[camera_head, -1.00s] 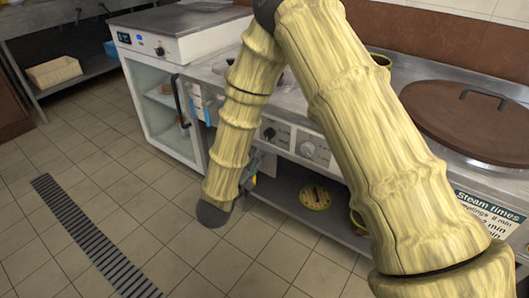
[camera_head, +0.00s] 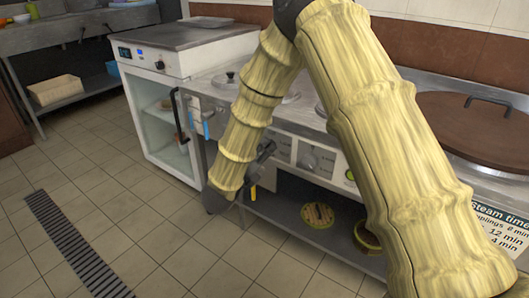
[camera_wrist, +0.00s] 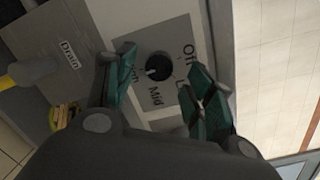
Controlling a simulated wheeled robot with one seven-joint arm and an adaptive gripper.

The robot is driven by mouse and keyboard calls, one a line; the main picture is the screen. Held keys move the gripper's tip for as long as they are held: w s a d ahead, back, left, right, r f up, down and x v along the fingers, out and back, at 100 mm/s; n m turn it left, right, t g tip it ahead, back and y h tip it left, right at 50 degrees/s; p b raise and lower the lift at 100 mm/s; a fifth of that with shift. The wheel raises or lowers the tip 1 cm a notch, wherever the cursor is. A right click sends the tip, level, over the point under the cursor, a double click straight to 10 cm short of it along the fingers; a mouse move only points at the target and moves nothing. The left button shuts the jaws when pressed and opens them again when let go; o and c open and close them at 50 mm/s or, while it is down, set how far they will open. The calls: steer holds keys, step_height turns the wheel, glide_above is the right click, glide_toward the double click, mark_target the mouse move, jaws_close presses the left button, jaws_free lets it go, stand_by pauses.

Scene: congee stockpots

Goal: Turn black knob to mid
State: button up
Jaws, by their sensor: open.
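The black knob (camera_wrist: 158,66) sits on a grey panel plate (camera_wrist: 172,92) with Off, Mid and partly hidden labels around it. A small white mark shows on its lower left side, toward a label mostly covered by a finger; the Mid label lies below the knob in the wrist view. My gripper (camera_wrist: 162,70) is open, with one green finger on each side of the knob. I cannot tell whether either finger touches it. In the head view my gripper (camera_head: 263,156) is at the front panel, and it and my arm hide the black knob.
A grey knob (camera_head: 312,160) is on the panel to the right. A Drain label (camera_wrist: 70,53) and a yellow-ended lever (camera_wrist: 8,82) lie left in the wrist view. A brown lid (camera_head: 470,122) covers the pot at right. The tiled floor (camera_head: 120,215) is clear.

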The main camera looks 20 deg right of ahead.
mark_target(269, 145)
steer(key=shift+x, duration=1.15)
steer(key=shift+c, duration=0.2)
steer(key=c, duration=1)
